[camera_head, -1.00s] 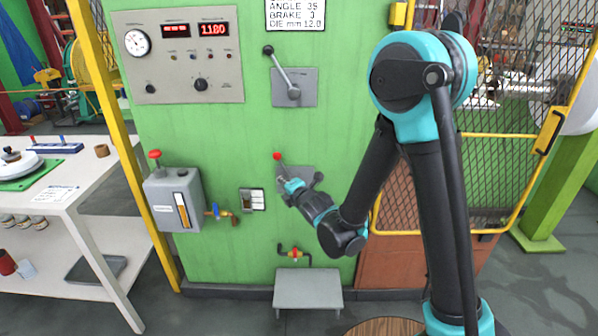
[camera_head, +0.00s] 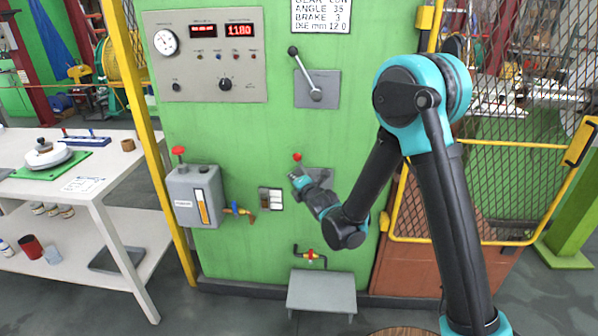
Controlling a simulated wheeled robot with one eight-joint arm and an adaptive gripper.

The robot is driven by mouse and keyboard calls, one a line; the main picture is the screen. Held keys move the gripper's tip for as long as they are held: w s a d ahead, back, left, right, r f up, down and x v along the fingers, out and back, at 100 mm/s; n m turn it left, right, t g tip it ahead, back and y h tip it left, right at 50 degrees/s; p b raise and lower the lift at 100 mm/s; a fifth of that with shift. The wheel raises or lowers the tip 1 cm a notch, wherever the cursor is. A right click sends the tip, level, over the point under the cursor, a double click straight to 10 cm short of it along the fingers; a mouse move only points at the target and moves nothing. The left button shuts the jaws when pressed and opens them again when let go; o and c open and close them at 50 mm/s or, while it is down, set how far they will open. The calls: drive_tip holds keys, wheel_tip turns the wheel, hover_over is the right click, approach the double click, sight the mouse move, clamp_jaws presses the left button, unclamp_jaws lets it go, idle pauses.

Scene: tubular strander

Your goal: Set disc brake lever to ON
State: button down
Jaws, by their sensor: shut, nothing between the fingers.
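A lever with a red knob (camera_head: 297,157) stands up from a grey plate (camera_head: 321,176) on the green machine front; it looks like the disc brake lever, though no label on it is readable. My gripper (camera_head: 298,179) is shut and empty, just below the red knob and in front of the lever. It hides most of the lever's shaft and part of the plate. I cannot tell whether the gripper touches the lever. A second lever with a black knob (camera_head: 293,51) sits on a grey plate (camera_head: 329,92) higher up, tilted to the upper left.
A grey tank (camera_head: 185,205) with a red-topped handle and a small switch box (camera_head: 270,197) are left of my gripper. A low grey step (camera_head: 322,293) stands below. A white workbench (camera_head: 109,196) is at left, a yellow mesh gate (camera_head: 490,190) at right.

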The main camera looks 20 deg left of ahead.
sight(305, 172)
drive_tip(key=shift+w+d+r, duration=0.15)
drive_tip(key=shift+w, duration=0.55)
drive_tip(key=shift+w+d+r, duration=0.15)
drive_tip(key=shift+w, duration=0.6)
drive_tip(key=shift+w+d+r, duration=0.15)
drive_tip(key=shift+w, duration=0.55)
drive_tip(key=shift+w+d, duration=0.1)
drive_tip(key=shift+d, duration=0.05)
drive_tip(key=shift+d+r, duration=0.15)
